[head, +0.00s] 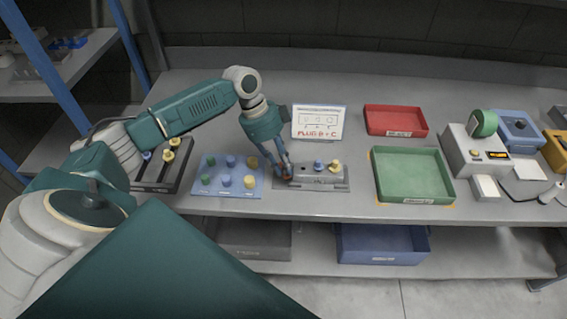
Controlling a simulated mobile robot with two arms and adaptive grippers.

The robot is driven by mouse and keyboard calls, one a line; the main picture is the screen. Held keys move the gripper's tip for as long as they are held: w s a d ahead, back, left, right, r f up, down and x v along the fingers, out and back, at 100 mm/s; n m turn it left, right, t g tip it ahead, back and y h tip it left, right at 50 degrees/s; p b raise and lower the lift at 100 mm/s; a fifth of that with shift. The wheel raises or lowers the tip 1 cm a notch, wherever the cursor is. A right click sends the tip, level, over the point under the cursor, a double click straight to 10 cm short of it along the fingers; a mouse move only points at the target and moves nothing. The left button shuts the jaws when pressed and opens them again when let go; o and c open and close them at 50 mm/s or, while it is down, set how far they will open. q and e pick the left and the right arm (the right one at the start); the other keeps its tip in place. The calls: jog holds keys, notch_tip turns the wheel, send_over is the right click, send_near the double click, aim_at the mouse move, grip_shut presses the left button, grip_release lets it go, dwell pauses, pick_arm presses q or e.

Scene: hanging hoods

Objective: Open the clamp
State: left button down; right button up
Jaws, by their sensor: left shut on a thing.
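The grey clamp fixture (318,182) lies near the front edge of the workbench, with a blue plug (319,165) and a yellow plug (335,166) on top. My left gripper (286,173) reaches down to the fixture's left end. Its fingers are shut on a small orange-red part (288,178) there, which they partly hide. I cannot tell from this view how far the clamp is open. My right gripper is not in view.
A blue board (212,187) with several coloured pegs lies left of the fixture. A sign (319,123) reading "PLUG B + C" stands behind it. A green tray (412,175) and a red tray (395,120) are to the right. A blue bin (383,245) sits on the lower shelf.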

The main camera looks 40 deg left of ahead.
pick_arm(q)
jog(key=shift+r, duration=0.1)
jog(key=shift+a+m+g, duration=0.1)
jog(key=shift+m+g, duration=0.2)
jog(key=shift+m, duration=0.6)
jog(key=shift+s+a+m+g+b, duration=0.2)
jog(key=shift+m+g+b, duration=0.15)
jog(key=shift+m, duration=0.45)
jog(key=shift+s+a+m+g+b, duration=0.15)
jog(key=shift+m+g+b, duration=0.15)
jog(key=shift+m, duration=0.5)
jog(key=shift+a+m, duration=0.1)
jog(key=shift+m, duration=0.2)
jog(key=shift+r, duration=0.1)
